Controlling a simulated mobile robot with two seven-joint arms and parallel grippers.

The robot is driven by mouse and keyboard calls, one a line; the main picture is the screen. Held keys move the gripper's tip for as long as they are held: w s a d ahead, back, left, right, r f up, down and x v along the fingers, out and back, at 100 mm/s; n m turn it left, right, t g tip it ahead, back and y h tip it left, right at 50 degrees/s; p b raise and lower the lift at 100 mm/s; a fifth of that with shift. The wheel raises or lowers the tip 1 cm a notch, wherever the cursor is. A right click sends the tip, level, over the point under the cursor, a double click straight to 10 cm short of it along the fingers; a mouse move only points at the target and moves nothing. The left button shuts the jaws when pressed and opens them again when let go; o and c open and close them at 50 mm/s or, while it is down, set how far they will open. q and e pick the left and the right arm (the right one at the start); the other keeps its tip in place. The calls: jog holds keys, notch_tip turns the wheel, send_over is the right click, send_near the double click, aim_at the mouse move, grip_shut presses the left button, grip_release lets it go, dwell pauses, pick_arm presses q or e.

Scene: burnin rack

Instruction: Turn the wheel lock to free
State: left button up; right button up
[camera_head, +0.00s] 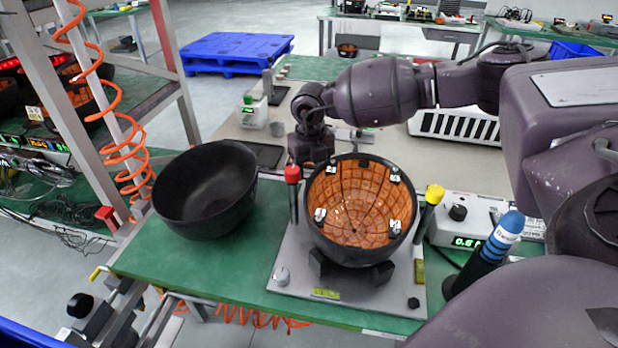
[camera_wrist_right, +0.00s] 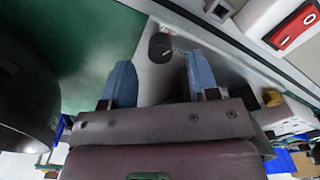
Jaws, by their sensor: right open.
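My right gripper (camera_head: 312,150) points down behind the orange-lined bowl fixture in the head view; its fingertips are hidden there. In the right wrist view its two blue fingers (camera_wrist_right: 153,82) are apart with nothing between them. A black round knob (camera_wrist_right: 160,47), which appears to be the wheel lock, sits on a grey plate just beyond and between the fingertips, with a small light mark on its right side. The fingers look clear of it. In the head view this knob cannot be made out. The black bowl with orange tiled lining (camera_head: 355,205) sits on the grey base plate (camera_head: 345,300).
An empty black bowl (camera_head: 207,190) stands left on the green bench (camera_head: 180,262). A red-topped post (camera_head: 292,175) and a yellow-topped post (camera_head: 432,197) flank the fixture. A blue-topped tool (camera_head: 500,235) and display box (camera_head: 460,215) stand right. A red switch (camera_wrist_right: 294,25) shows in the wrist view.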

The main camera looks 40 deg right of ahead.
notch_tip(320, 180, down, 3)
jog(key=shift+r, duration=0.1)
dwell(0.3)
